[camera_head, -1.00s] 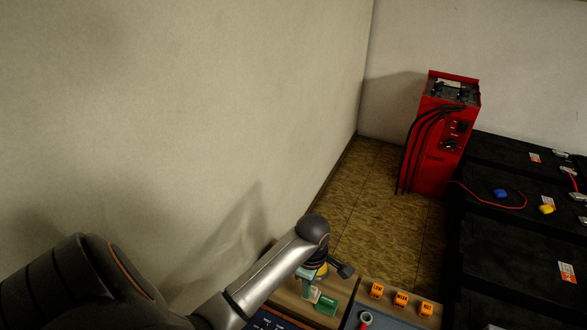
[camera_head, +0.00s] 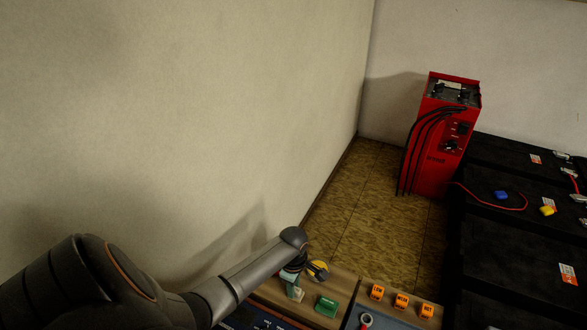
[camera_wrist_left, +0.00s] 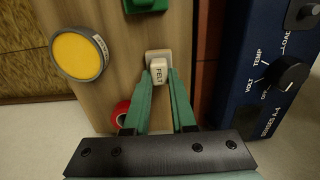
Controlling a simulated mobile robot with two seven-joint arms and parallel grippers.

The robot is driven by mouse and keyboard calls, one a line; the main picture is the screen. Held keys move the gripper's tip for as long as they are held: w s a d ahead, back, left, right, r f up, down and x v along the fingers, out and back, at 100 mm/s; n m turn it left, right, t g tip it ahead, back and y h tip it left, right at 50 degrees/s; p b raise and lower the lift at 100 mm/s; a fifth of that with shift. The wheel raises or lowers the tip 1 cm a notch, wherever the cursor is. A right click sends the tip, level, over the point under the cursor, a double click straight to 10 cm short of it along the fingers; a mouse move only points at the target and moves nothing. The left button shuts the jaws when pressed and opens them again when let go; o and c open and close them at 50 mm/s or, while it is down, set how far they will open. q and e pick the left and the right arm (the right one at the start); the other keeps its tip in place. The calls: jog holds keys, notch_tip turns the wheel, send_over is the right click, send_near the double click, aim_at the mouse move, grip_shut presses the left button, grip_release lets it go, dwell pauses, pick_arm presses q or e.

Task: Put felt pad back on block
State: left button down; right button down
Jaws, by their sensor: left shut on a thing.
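My left gripper (camera_wrist_left: 160,90) has green fingers and is shut on a small cream piece marked FELT (camera_wrist_left: 159,73) in the left wrist view. A paler cream surface (camera_wrist_left: 158,54) shows just beyond the piece; I cannot tell whether it is a separate block or whether the two touch. In the head view the left gripper (camera_head: 293,288) is over the wooden bench top, and the cream piece is small between its fingertips. A green block (camera_head: 326,305) lies to the right of the gripper; its edge also shows in the left wrist view (camera_wrist_left: 146,4). My right gripper is not in view.
A round yellow-topped tin (camera_head: 319,270), a red roll (camera_wrist_left: 121,112) and a blue meter with a knob (camera_wrist_left: 265,75) are close by. Orange labelled blocks (camera_head: 401,301) stand right of the bench. A red charger (camera_head: 441,140) and black batteries (camera_head: 505,235) are farther right.

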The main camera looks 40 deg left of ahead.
pick_arm(q)
jog(key=shift+f, duration=0.1)
jog(key=c, duration=0.7)
grip_release()
jog(key=shift+c, duration=0.2)
notch_tip(320, 180, up, 12)
jog(key=s+d+f+m+t, duration=0.2)
jog(key=s+d+m+t, duration=0.1)
jog(key=d+m, duration=0.2)
jog(key=s+d+f+m+t+h, duration=0.1)
jog(key=s+d+f+m+t, duration=0.1)
jog(key=d+m, duration=0.4)
jog(key=s+d+f+m+t+h, duration=0.1)
jog(key=s+d+f+m+t, duration=0.2)
jog(key=m, duration=0.9)
jog(key=shift+s+d+t, duration=0.6)
jog(key=shift+s+d, duration=0.7)
jog(key=shift+d, duration=0.3)
jog(key=shift+s+d+m, duration=0.15)
jog(key=shift+m, duration=0.25)
